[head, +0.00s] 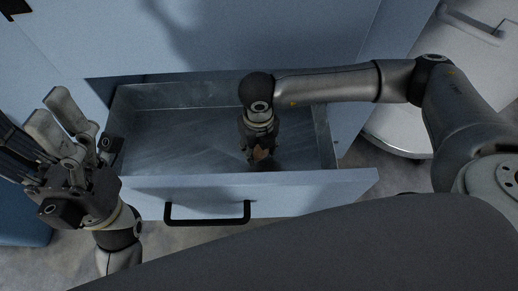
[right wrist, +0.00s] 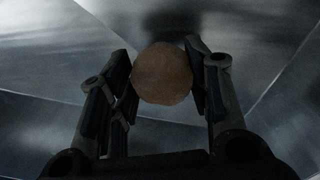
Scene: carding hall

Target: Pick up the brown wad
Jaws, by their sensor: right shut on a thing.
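The brown wad (right wrist: 163,74) is roundish and sits between the two fingers of my right gripper (right wrist: 162,80) in the right wrist view. The fingers touch it on both sides. In the head view the right gripper (head: 259,152) points down inside the open drawer (head: 150,97), with a bit of the brown wad (head: 261,154) showing at its tips. I cannot tell whether the wad touches the drawer floor. My left gripper (head: 62,125) is at the left, outside the drawer, with its fingers pointing up and apart, and nothing shows between them.
The drawer is metal inside and otherwise looks empty. Its pale blue front has a black handle (head: 207,221). The blue cabinet (head: 230,35) rises behind it. A white rounded object (head: 400,125) stands at the right. Grey floor (head: 290,225) shows in front.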

